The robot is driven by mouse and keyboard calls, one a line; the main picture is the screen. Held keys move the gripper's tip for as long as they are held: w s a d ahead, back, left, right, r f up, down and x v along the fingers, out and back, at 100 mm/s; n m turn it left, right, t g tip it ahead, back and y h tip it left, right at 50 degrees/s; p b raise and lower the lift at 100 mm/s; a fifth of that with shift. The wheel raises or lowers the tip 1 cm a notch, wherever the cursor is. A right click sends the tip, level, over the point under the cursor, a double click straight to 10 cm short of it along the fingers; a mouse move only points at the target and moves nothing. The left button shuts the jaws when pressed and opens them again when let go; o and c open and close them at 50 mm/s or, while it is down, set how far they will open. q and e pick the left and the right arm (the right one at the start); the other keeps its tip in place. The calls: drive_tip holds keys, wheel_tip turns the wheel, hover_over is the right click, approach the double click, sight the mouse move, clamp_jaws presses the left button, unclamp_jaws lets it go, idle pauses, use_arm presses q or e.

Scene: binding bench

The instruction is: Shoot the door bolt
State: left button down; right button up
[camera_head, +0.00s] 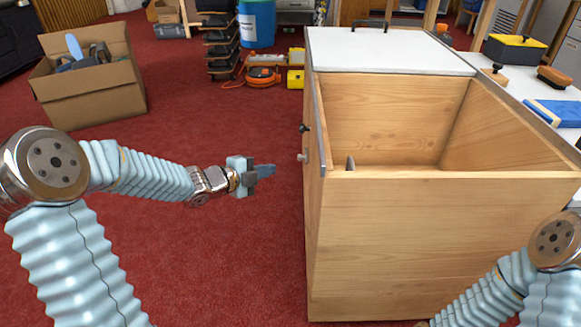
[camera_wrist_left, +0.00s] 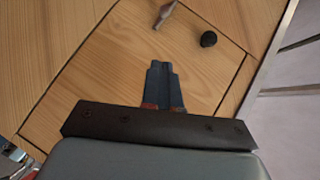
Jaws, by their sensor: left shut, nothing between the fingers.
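A wooden cabinet (camera_head: 440,240) stands right of centre, and I see its left side only at a steep angle in the head view. On that side are a small black knob (camera_head: 304,127) and a pale metal peg (camera_head: 302,157), which may be the bolt's handle. In the left wrist view a black knob (camera_wrist_left: 208,39) and a metal peg (camera_wrist_left: 165,14) stand out from wood panels. My left gripper (camera_head: 266,171) is shut and empty, left of the cabinet side and apart from the peg. Its fingers (camera_wrist_left: 163,72) point toward the wood. My right gripper is out of view.
The cabinet's white top (camera_head: 390,50) covers its back part; the front part is open above. A cardboard box (camera_head: 95,95) stands at the far left. An orange cable reel (camera_head: 264,75) lies behind on the red floor. Floor left of the cabinet is clear.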

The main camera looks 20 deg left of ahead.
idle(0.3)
use_arm(q)
drive_tip(key=b, duration=0.2)
approach(304, 158)
drive_tip(key=w+d, duration=0.3)
drive_tip(key=shift+w+a+f, duration=0.25)
drive_tip(key=shift+w+f, duration=0.25)
drive_tip(key=shift+f, duration=0.25)
